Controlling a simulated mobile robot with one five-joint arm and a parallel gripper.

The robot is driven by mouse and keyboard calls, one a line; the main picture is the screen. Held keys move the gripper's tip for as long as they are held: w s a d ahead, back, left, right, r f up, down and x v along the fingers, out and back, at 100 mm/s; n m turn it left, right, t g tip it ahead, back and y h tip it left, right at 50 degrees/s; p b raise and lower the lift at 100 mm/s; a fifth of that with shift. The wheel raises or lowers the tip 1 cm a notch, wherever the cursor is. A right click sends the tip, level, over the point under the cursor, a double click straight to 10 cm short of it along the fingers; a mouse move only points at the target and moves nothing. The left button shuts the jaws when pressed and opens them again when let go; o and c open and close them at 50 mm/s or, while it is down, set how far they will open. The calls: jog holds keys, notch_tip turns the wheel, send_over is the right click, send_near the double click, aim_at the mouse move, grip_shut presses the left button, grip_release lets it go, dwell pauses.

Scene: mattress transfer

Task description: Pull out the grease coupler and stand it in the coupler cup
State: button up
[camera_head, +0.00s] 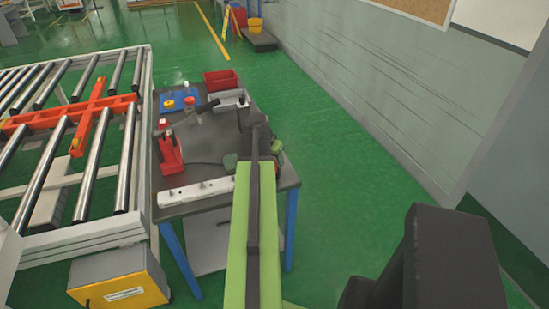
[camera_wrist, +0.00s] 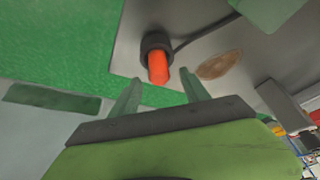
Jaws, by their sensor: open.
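In the wrist view an orange cylindrical piece (camera_wrist: 158,68), which looks like the grease coupler, sticks out of a dark round collar (camera_wrist: 156,42). A dark hose or cable runs from the collar to the upper right. My gripper (camera_wrist: 161,78) is open, and its two green fingertips lie on either side of the orange end in the picture. I cannot tell whether they touch it. Nothing is held. In the head view my arm hides the coupler. I cannot clearly identify the coupler cup in either view.
The dark worktable (camera_head: 207,140) carries a red tool (camera_head: 168,152), a white strip (camera_head: 197,191), a blue tray (camera_head: 177,97), a grey box (camera_head: 229,98) and a red bin (camera_head: 220,79). A roller conveyor (camera_head: 95,165) adjoins its left side. Green floor (camera_head: 335,170) is free on the right.

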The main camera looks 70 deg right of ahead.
jog(key=p+v, duration=1.1)
jog(key=v, duration=0.3)
jog(key=shift+f, duration=0.1)
